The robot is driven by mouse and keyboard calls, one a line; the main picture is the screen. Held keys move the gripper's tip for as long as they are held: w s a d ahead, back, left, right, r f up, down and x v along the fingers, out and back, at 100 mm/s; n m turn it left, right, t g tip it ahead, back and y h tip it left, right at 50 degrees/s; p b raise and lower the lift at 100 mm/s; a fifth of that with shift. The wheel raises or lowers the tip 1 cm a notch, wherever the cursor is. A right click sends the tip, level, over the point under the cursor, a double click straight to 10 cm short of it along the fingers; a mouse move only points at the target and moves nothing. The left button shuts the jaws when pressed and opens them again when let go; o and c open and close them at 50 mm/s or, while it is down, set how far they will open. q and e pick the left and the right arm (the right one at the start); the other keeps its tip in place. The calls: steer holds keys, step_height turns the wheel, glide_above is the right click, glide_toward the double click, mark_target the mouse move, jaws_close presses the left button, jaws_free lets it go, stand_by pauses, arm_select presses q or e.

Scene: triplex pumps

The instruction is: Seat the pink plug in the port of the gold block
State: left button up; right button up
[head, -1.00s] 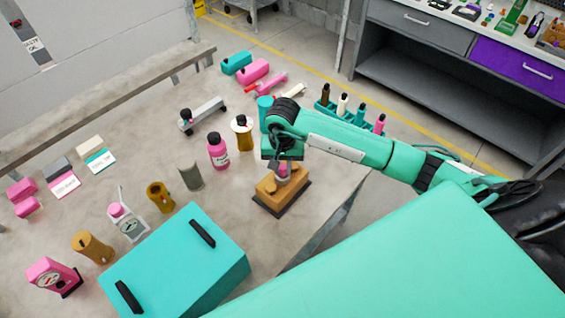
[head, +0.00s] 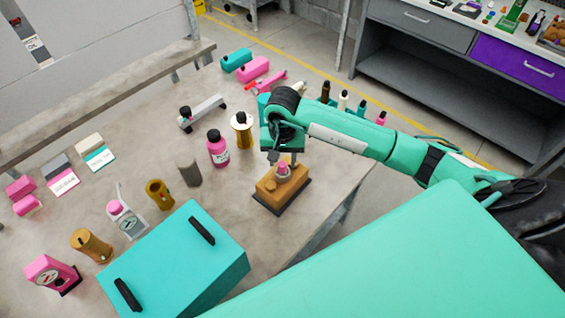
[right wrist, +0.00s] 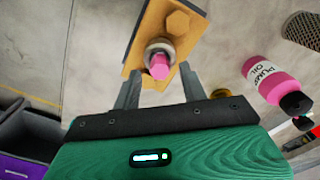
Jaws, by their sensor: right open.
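The gold block (head: 283,190) stands on a dark base near the right edge of the table. The pink plug (head: 284,168) sits upright in the grey ring of its port, pink end up; how deep it sits I cannot tell. In the right wrist view the plug (right wrist: 158,66) shows inside the ring on the gold block (right wrist: 152,24), beside a hexagonal gold fitting. My right gripper (head: 285,158) is just above the plug. Its two fingers (right wrist: 160,76) are apart, one on each side of the plug, with nothing held. My left gripper is out of view.
A turquoise case (head: 170,262) with black handles stands front left of the block. A pink bottle (head: 218,150) and a gold cylinder with a white disc (head: 242,130) stand behind it to the left. A rack of bottles (head: 345,108) is behind my right arm.

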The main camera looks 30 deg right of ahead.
mark_target(283, 164)
step_height(283, 164, up, 10)
steer(key=b, duration=0.3)
stand_by(0.6)
